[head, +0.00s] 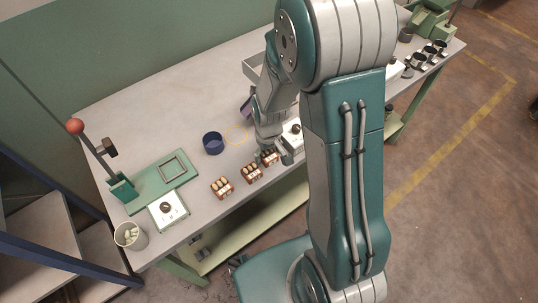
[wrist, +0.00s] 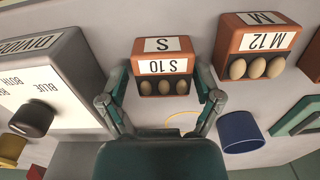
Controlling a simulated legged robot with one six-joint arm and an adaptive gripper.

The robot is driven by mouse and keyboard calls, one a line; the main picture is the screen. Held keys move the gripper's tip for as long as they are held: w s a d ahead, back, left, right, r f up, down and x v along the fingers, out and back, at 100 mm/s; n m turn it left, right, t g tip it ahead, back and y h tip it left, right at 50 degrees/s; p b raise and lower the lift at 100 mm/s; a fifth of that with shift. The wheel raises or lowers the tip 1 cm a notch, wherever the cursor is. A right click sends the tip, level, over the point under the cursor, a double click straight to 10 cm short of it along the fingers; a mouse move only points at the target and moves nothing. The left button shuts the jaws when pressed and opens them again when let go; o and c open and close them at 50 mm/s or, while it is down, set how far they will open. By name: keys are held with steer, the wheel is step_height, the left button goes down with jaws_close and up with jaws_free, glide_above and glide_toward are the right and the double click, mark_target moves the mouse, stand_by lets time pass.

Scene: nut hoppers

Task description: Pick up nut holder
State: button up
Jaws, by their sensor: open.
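Small orange-brown nut holders with white labels and tan round nuts showing stand in a row along the bench's front edge. In the wrist view, the one marked S 10 (wrist: 163,62) lies between my gripper's fingertips (wrist: 162,84). The fingers are open, one at each side of it. I cannot tell whether they touch it. The M 12 holder (wrist: 257,42) stands to its right, and another is cut off at the right edge (wrist: 314,58). In the head view the row shows a left holder (head: 222,188), a middle one (head: 251,173) and one beside my gripper (head: 270,157).
A white box with a black knob (wrist: 45,85) stands close beside my left finger. A blue cup (head: 213,143) and a yellow ring (head: 236,135) are behind the row. A green lever press (head: 160,180) and a pale bucket (head: 131,236) are at the left. The bench's back left is clear.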

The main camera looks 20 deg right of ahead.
steer(key=shift+a+f, duration=0.15)
steer(key=shift+a, duration=0.15)
steer(key=c, duration=0.9)
steer(key=shift+d, duration=0.15)
steer(key=shift+c, duration=0.2)
